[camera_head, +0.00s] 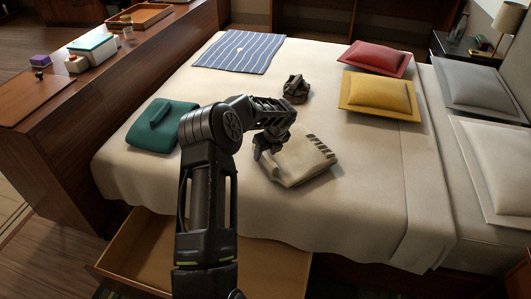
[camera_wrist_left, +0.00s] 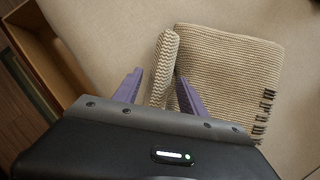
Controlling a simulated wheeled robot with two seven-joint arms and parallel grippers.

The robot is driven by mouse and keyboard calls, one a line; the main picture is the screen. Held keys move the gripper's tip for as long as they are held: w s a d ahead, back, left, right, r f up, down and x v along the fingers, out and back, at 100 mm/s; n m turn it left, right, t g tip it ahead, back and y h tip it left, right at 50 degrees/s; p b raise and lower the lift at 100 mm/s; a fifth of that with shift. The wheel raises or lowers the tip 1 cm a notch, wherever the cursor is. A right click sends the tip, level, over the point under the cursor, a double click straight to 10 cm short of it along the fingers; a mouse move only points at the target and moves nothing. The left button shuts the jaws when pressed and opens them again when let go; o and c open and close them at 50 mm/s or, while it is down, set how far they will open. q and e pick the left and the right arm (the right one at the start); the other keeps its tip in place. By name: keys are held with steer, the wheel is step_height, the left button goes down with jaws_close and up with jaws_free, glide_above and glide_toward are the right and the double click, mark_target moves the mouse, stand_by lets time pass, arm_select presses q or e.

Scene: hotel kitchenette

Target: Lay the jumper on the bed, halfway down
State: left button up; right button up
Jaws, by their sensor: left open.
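A folded beige knitted piece (camera_head: 300,160) with dark marks along one edge lies on the bed (camera_head: 370,200), near its front side. In the left wrist view the knitted piece (camera_wrist_left: 225,75) shows a raised roll (camera_wrist_left: 166,55) along its left side and dark fringe on its right. A folded teal piece (camera_head: 160,125) with a similar roll lies at the bed's left edge. I cannot tell for certain which is the jumper. My left gripper (camera_head: 264,153) is open at the beige piece's left end. In the wrist view its fingers (camera_wrist_left: 160,76) stand either side of the roll, not closed on it.
A blue striped cloth (camera_head: 238,52) lies at the bed's far left, and a small dark object (camera_head: 296,88) lies mid-bed. Red (camera_head: 376,58) and yellow (camera_head: 378,95) cushions lie right. An open drawer (camera_head: 150,255) juts out below the bed's front. The bed's front right is clear.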

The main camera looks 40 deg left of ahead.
arm_select(q)
steer(key=shift+r, duration=0.1)
steer(key=v, duration=1.2)
steer(key=shift+p, duration=0.35)
